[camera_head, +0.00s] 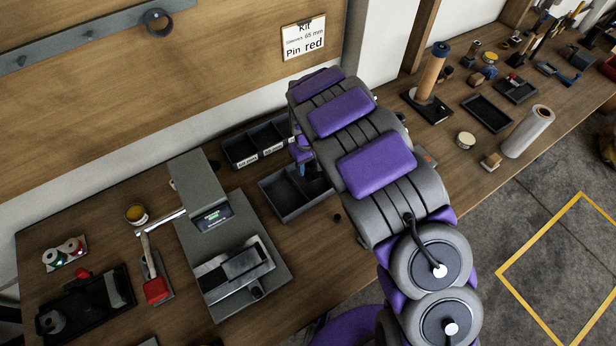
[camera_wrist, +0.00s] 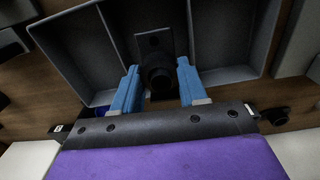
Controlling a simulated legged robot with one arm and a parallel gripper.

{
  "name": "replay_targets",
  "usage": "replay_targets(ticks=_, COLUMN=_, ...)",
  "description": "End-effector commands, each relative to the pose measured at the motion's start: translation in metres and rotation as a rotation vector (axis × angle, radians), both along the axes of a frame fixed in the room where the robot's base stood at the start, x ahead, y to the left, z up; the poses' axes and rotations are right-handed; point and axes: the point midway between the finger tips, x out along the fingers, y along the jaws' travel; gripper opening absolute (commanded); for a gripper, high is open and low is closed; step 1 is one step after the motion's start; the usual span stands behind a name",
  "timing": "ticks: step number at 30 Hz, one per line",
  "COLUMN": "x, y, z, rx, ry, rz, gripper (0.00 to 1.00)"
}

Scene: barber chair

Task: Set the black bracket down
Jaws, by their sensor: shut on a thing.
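The black bracket (camera_wrist: 153,45) shows in the wrist view as a dark plate with a round, thick part near my fingers. My gripper (camera_wrist: 158,88) has blue fingers on either side of that round part and is shut on it. The bracket is over or inside the middle compartment of a grey divided tray (camera_wrist: 228,75); I cannot tell whether it touches the tray floor. In the head view the tray (camera_head: 278,203) lies below my arm, and my gripper (camera_head: 312,178) is partly hidden by the arm. The bracket cannot be made out there.
A second dark divided bin (camera_head: 240,153) with labels stands behind the tray. A grey press-like device (camera_head: 215,215) with a small display is to the left. A small black knob (camera_head: 337,217) lies on the wooden bench near the tray. Black trays (camera_head: 487,113) lie farther right.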

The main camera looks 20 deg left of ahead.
Motion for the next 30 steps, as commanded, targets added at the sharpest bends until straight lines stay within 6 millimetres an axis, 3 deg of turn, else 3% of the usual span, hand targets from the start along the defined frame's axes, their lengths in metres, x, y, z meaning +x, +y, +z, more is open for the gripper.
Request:
replay_targets(ticks=1, x=0.000, y=-0.002, z=-0.011, rx=0.001, ry=0.002, rz=-0.001, gripper=0.07)
replay_targets(ticks=13, x=-0.001, y=-0.003, z=-0.056, rx=0.001, ry=0.002, rz=0.000, gripper=0.07)
replay_targets(ticks=23, x=0.000, y=-0.001, z=-0.059, rx=0.000, ry=-0.001, rz=-0.001, gripper=0.07)
replay_targets(ticks=24, x=0.000, y=-0.001, z=-0.059, rx=0.002, ry=-0.001, rz=-0.001, gripper=0.46)
replay_targets(ticks=26, x=0.000, y=-0.002, z=-0.059, rx=0.002, ry=-0.001, rz=-0.001, gripper=0.52)
replay_targets(ticks=30, x=0.000, y=-0.003, z=-0.058, rx=0.004, ry=-0.002, rz=0.000, gripper=0.53)
